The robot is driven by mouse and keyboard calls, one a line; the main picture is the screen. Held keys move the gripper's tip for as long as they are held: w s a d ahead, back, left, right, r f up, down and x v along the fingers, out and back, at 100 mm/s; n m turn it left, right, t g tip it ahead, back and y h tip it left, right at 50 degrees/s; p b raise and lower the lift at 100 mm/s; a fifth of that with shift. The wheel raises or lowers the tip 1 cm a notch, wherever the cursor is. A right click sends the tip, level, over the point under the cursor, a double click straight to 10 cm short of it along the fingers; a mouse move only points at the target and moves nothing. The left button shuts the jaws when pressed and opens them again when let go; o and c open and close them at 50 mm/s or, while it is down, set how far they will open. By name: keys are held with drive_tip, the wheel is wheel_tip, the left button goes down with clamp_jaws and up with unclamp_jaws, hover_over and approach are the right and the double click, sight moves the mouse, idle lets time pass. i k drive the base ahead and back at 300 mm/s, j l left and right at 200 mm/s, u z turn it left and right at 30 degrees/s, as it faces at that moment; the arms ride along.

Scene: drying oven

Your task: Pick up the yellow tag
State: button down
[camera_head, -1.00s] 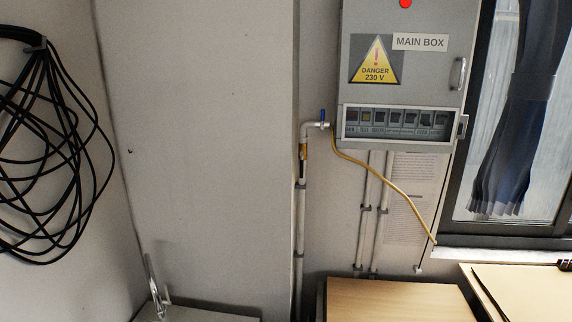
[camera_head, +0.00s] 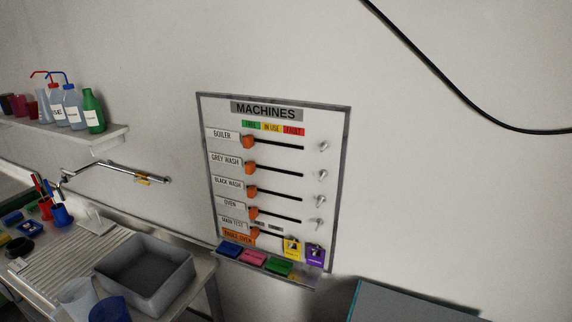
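A small yellow tag (camera_head: 292,250) hangs at the lower right of the MACHINES board (camera_head: 344,170) on the wall. A purple tag (camera_head: 315,254) hangs just to its right. The board has several rows with orange sliders, and a row of hooks down its right side. The writing on the yellow tag is too small to read. My gripper is not in view, so I cannot see its state.
A ledge under the board holds blue, pink and green blocks (camera_head: 279,267). A grey basin (camera_head: 147,272) stands on the counter at lower left. A shelf (camera_head: 108,138) with bottles is at left. A grey-blue surface (camera_head: 400,303) is at lower right.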

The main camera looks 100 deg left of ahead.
sight(295, 255)
drive_tip(key=u, duration=0.4)
drive_tip(key=k+u, duration=0.15)
drive_tip(key=u, duration=0.3)
drive_tip(key=j+u, duration=0.1)
drive_tip(key=u, duration=2.8)
drive_tip(key=j, duration=0.05)
